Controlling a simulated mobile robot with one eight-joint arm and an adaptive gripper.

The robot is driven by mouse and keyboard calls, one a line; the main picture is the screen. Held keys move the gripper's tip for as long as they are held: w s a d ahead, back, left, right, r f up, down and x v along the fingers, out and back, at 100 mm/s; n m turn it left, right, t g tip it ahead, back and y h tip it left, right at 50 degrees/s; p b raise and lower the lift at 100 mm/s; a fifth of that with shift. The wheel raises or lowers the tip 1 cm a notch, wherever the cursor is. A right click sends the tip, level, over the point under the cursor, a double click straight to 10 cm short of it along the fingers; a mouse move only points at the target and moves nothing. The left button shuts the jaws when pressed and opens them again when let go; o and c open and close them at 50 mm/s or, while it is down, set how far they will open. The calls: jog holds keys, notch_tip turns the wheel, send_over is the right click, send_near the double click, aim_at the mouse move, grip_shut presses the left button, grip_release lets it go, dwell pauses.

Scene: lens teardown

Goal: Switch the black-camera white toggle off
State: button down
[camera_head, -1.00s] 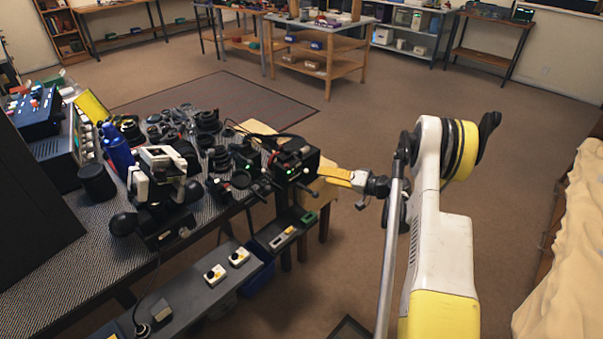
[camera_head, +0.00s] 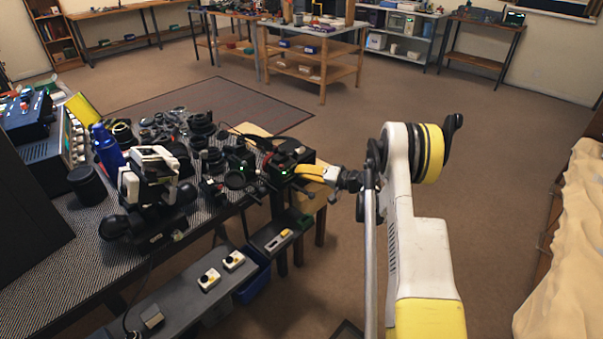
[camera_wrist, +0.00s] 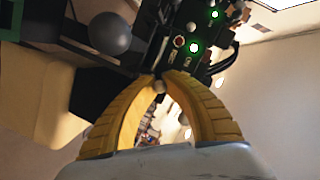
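The black camera (camera_head: 284,160) stands at the right end of the bench, with a green light lit. In the wrist view its dark panel (camera_wrist: 180,58) shows two lit green lights and a white ball-ended toggle (camera_wrist: 191,27). My gripper (camera_wrist: 163,78) has yellow fingers whose tips come together at the panel's lower edge. Another small pale ball (camera_wrist: 159,87) is at the fingertips; whether they touch it is unclear. In the head view my gripper (camera_head: 299,171) is at the black camera's right side and partly covers it.
A large grey ball knob (camera_wrist: 110,33) is left of the fingers in the wrist view. Lens parts (camera_head: 175,125) and a black-and-white device (camera_head: 152,180) crowd the bench. A grey shelf with switch boxes (camera_head: 208,280) is below.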

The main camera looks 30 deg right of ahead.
aim_at(299, 150)
jog(key=shift+s+a+m+t+h, duration=0.1)
jog(key=shift+a+m+t+h, duration=0.2)
jog(key=shift+m+h, duration=0.35)
jog(key=shift+s+a+m+t+h, duration=0.1)
jog(key=shift+m+t+h, duration=0.35)
jog(key=shift+h, duration=0.4)
jog(key=shift+s+a+m+t+h, duration=0.1)
jog(key=shift+m+t+h, duration=0.1)
jog(key=shift+m+h, duration=0.75)
jog(key=shift+s+a+m+t+h, duration=0.15)
jog(key=shift+m+h, duration=0.6)
jog(key=shift+h, duration=0.4)
jog(key=shift+w, duration=0.1)
jog(key=c, duration=1.4)
grip_release()
jog(key=shift+d, duration=0.1)
notch_tip(299, 150, up, 10)
